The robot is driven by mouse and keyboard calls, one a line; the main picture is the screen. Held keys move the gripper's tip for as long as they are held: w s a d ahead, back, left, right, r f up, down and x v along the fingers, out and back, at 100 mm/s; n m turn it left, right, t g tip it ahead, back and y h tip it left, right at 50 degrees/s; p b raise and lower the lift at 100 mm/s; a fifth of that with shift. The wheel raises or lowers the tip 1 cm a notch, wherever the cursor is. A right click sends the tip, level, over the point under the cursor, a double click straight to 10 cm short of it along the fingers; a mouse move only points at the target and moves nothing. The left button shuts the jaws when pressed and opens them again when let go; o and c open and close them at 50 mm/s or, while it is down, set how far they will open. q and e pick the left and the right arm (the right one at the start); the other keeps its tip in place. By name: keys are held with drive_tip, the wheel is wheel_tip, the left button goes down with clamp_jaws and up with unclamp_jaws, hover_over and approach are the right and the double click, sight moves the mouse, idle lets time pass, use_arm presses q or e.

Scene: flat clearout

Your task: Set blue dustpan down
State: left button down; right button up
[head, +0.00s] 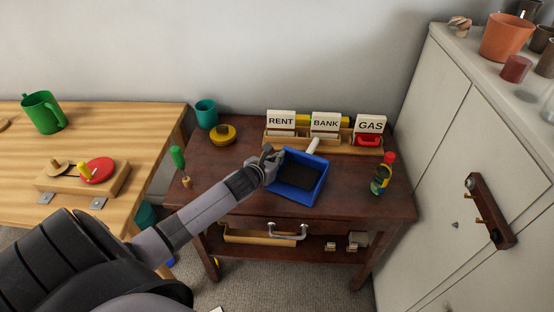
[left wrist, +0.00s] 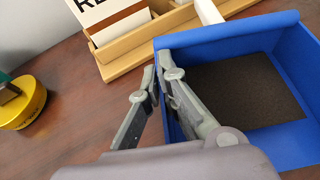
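The blue dustpan (head: 313,190) has a dark inner floor and a pale handle (head: 312,146) pointing to the back. It is over the dark wooden table (head: 235,183), in front of the card rack; I cannot tell whether it touches the tabletop. My left gripper (head: 270,156) is at its back left corner. In the left wrist view, the fingertips (left wrist: 157,73) are close together at the side wall of the dustpan (left wrist: 225,40), one on each side of it, and look shut on that wall. My right gripper is not in view.
The card rack (head: 350,147) with RENT, BANK and GAS cards stands along the back. A yellow round container (head: 222,135) and teal cup (head: 206,114) are at back left. A small red-capped bottle (head: 382,177) stands right.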

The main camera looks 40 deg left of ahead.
use_arm(q)
drive_tip(key=c, duration=2.3)
unclamp_jaws()
drive_tip(key=shift+f, duration=0.1)
drive_tip(key=o, duration=0.5)
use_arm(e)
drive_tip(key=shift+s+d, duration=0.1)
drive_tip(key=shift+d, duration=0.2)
use_arm(q)
drive_tip(key=shift+s, duration=0.1)
drive_tip(key=p+v, duration=0.1)
drive_tip(key=v, duration=0.9)
drive_tip(key=shift+s, duration=0.35)
drive_tip(key=shift+s+d+r, duration=0.15)
drive_tip(key=shift+s+r, duration=0.25)
drive_tip(key=shift+s, duration=0.15)
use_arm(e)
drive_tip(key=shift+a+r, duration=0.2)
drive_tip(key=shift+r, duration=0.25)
